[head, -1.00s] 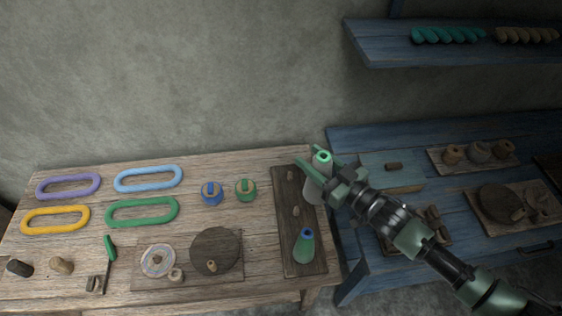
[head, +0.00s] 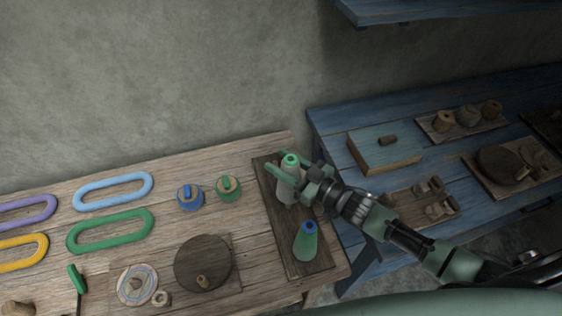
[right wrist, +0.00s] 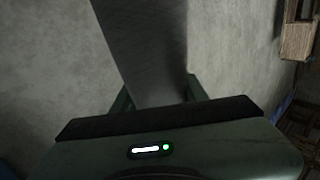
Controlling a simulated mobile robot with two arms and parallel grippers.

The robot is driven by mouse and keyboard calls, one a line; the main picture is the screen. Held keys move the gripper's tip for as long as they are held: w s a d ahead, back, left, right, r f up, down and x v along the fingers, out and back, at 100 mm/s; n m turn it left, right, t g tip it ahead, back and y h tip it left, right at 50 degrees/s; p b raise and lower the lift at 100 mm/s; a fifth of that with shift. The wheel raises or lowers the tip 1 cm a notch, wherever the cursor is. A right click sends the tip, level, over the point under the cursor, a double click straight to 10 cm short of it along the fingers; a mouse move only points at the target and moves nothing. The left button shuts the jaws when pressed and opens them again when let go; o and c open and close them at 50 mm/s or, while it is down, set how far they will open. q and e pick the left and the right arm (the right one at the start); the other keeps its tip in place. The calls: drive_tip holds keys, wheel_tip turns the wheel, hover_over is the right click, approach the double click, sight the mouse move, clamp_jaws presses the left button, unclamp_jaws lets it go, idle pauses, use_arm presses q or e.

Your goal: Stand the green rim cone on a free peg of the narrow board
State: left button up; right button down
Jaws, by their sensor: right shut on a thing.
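The green rim cone (head: 289,188) is pale grey with a green top ring. My right gripper (head: 286,176) is shut around its upper part and holds it upright over the back half of the narrow board (head: 299,268). In the right wrist view the cone (right wrist: 148,50) shows as a grey shape between the fingers. The cone and fingers hide the board's back pegs, and I cannot tell whether its base touches the board. A green cone with a blue rim (head: 306,243) stands on the front part of the board. My left gripper is not in view.
A dark round disc (head: 202,262) lies front left. The blue bench (head: 330,150) with a box (head: 385,155) stands to the right.

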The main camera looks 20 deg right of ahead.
drive_tip(key=shift+w+f+b, duration=0.1)
drive_tip(key=shift+f+b, duration=2.35)
drive_tip(key=shift+f, duration=1)
drive_tip(key=c, duration=0.7)
unclamp_jaws()
drive_tip(key=shift+s+d+f, duration=0.1)
drive_tip(key=shift+s+d, duration=0.15)
drive_tip(key=shift+s, duration=0.2)
drive_tip(key=b+v, duration=0.1)
drive_tip(key=v, duration=0.5)
drive_tip(key=shift+s+d, duration=0.25)
drive_tip(key=shift+s, duration=0.1)
